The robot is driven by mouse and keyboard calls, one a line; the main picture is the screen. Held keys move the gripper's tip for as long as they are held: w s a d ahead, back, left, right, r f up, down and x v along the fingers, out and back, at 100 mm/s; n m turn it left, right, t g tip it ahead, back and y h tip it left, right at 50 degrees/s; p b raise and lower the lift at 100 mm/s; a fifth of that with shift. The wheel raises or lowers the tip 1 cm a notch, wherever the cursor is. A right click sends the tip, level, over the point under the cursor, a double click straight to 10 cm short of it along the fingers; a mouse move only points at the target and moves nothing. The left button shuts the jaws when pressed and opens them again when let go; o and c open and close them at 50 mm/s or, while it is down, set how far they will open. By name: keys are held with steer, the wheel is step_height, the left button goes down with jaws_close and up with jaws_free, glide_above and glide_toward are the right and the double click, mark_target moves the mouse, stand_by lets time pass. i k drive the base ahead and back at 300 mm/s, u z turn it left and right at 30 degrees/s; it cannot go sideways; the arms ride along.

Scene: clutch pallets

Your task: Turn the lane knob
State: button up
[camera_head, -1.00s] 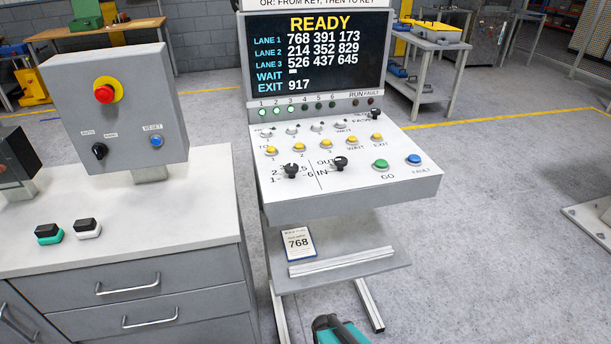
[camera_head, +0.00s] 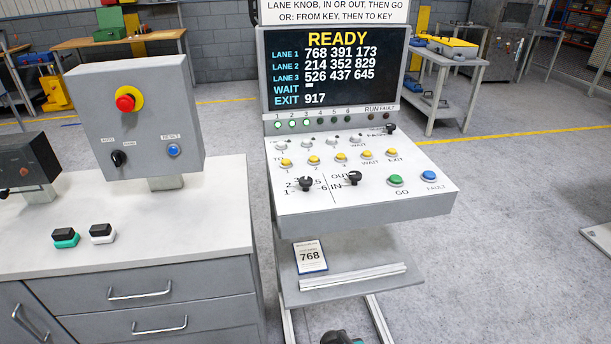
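The lane knob (camera_head: 306,184) is a black knob on the sloping white panel (camera_head: 375,205) of the console, with numbers from 1 to 6 around it. Its pointing direction is too small to read surely. A second black knob (camera_head: 354,177), beside the words OUT and IN, stands just right of it. The screen (camera_head: 333,66) above reads READY, with numbers for lanes 1 to 3, an empty WAIT mark and EXIT 917. My gripper's fingers are not in view; only a dark piece, probably of my arm, shows at the bottom edge, well below the panel.
Yellow buttons (camera_head: 341,156), a green GO button (camera_head: 397,180) and a blue FAULT button (camera_head: 429,175) sit close to the knobs. A shelf (camera_head: 350,283) with a 768 card (camera_head: 310,257) juts out below. A grey control box (camera_head: 137,115) stands on the left counter (camera_head: 190,220).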

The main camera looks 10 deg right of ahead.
mark_target(306, 182)
steer(key=z, duration=1.1)
steer(key=k, duration=0.1)
steer(key=u, duration=2.95)
steer(key=k, duration=0.95)
steer(key=z, duration=3.15)
steer(key=i, duration=0.1)
steer(key=u, duration=1.9)
